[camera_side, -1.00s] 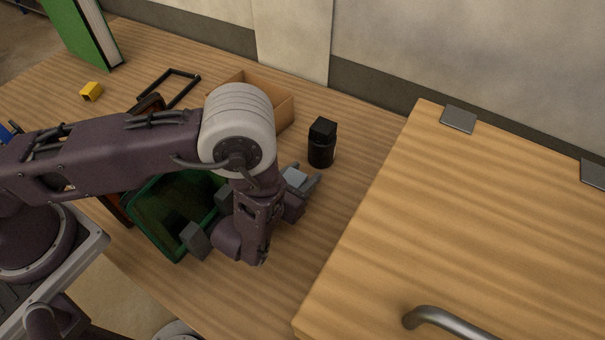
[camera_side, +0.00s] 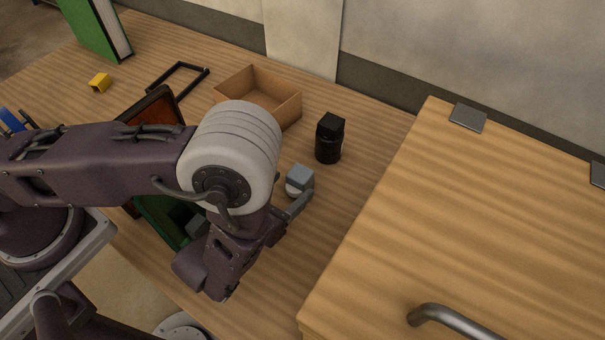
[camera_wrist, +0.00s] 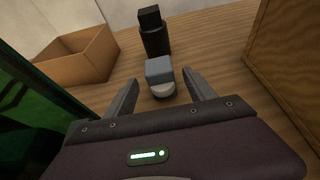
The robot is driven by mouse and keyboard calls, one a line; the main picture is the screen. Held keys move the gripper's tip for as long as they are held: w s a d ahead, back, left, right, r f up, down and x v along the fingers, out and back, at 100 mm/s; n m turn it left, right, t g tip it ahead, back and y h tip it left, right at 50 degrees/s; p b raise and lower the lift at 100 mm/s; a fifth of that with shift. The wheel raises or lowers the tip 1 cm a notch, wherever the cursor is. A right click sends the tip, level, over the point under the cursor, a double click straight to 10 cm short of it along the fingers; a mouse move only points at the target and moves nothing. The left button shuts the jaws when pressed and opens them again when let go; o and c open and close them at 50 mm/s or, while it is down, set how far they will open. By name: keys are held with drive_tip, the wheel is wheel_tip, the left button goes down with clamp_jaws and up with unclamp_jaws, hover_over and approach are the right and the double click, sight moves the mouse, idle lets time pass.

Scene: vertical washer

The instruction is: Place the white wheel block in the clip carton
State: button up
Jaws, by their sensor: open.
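The wheel block, a grey-blue block (camera_side: 300,174) with a white rounded wheel under it, sits on the wooden table. In the wrist view the block (camera_wrist: 160,72) is just beyond and between my fingertips. My gripper (camera_wrist: 162,90) is open and empty, with one finger on each side of the wheel's near part; I cannot tell whether either touches it. In the side view my arm hides most of the gripper. An open cardboard carton (camera_side: 284,112), which seems to be the clip carton, stands farther back; it also shows at the wrist view's left (camera_wrist: 85,65).
A black bottle (camera_side: 328,140) stands just behind the block. A green bin (camera_side: 160,218) and a brown framed panel (camera_side: 152,108) are beside my arm. A large wooden cabinet (camera_side: 470,220) bounds the right. A black frame (camera_side: 180,82) and yellow piece (camera_side: 100,82) lie farther left.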

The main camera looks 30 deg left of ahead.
sight(294, 183)
drive_tip(key=shift+o, duration=0.7)
drive_tip(key=v, duration=0.2)
drive_tip(key=shift+s+r, duration=0.1)
drive_tip(key=shift+s, duration=0.2)
drive_tip(key=shift+o, duration=1.2)
drive_tip(key=shift+s+r, duration=0.1)
drive_tip(key=shift+s, duration=0.1)
